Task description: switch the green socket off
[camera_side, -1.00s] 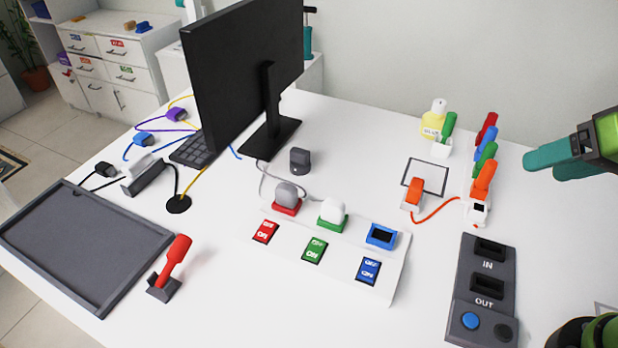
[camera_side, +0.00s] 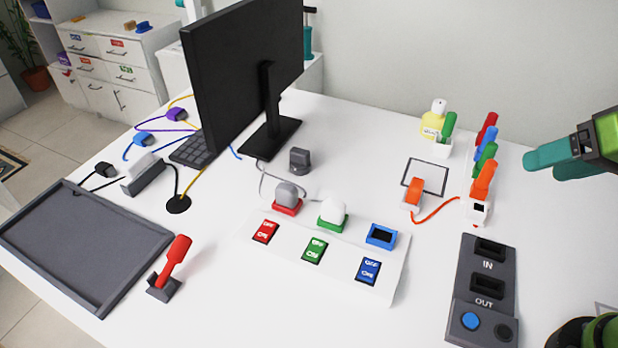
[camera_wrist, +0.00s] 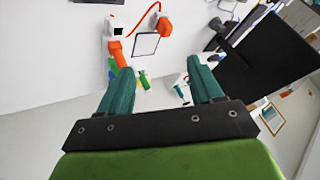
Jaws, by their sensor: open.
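The white power strip (camera_side: 388,294) lies on the desk, in the middle of the side view. Its green socket (camera_side: 330,226) has a white plug (camera_side: 333,210) seated in it. The green switch (camera_side: 315,251), marked OFF at the top and ON at the bottom, is in front of that socket; I cannot tell which end is pressed. My gripper (camera_side: 548,166) is at the right edge of the side view, raised, far from the strip. Its teal fingers are apart and empty in the wrist view (camera_wrist: 163,85), which does not show the strip.
Red (camera_side: 265,231) and blue (camera_side: 368,271) switches flank the green one. A grey plug (camera_side: 286,193) is in the red socket; the blue socket (camera_side: 381,236) is empty. A monitor (camera_side: 245,70) stands behind. A grey IN/OUT panel (camera_side: 464,280) lies at right, a red-handled lever (camera_side: 174,262) at left.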

